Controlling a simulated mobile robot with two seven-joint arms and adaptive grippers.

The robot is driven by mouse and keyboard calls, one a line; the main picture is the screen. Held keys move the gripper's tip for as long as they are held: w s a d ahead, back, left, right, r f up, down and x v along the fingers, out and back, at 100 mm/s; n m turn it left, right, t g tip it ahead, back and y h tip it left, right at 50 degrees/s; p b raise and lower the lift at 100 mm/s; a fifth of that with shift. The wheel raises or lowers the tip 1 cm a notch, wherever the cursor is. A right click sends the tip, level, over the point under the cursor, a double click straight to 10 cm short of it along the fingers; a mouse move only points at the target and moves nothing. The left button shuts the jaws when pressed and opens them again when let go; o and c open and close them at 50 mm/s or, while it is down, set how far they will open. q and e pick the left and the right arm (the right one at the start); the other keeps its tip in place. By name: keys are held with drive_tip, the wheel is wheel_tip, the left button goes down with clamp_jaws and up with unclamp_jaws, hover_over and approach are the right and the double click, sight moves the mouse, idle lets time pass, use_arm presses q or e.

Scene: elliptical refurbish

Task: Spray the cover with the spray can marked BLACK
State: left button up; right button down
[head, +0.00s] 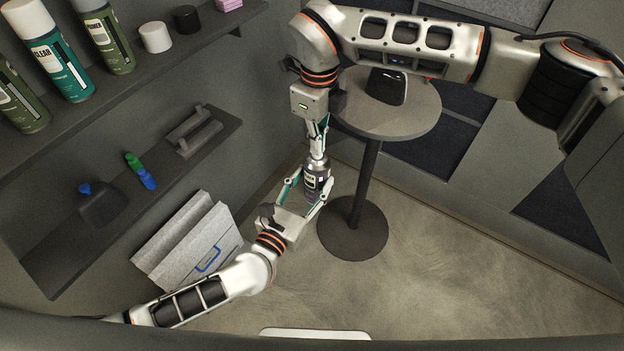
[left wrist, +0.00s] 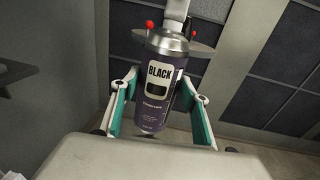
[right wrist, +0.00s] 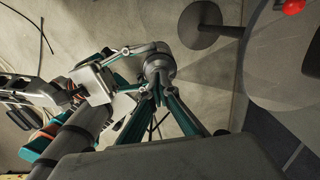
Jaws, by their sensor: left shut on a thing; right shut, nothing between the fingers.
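The spray can marked BLACK (head: 314,180) is upright, with a dark purple body and a silver top; its label reads clearly in the left wrist view (left wrist: 158,90). My left gripper (head: 306,192) is shut around its body and holds it above the floor. My right gripper (head: 318,152) points down, shut and empty, with its fingertips at the can's top; whether they touch the nozzle I cannot tell. The right wrist view shows the can's round top (right wrist: 160,66) by the fingertips. A dark piece with a pale edge, apparently the cover (head: 386,88), lies on the round table (head: 425,112), partly behind my right arm.
The upper shelf (head: 120,85) on the left holds the CLEAR can (head: 62,60), the PRIMER can (head: 108,40), a white cap (head: 155,37) and a black cap (head: 187,18). Grey boards (head: 175,240) lean below the lower shelf. The floor at right is clear.

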use_arm(q)
drive_tip(key=shift+w+d+r, duration=0.1)
drive_tip(key=shift+r, duration=0.25)
use_arm(e)
drive_tip(key=shift+d, duration=0.1)
drive_tip(key=shift+r, duration=0.6)
use_arm(q)
drive_tip(key=shift+f, duration=0.15)
use_arm(e)
drive_tip(key=shift+r, duration=1.9)
wheel_tip(320, 180, up, 12)
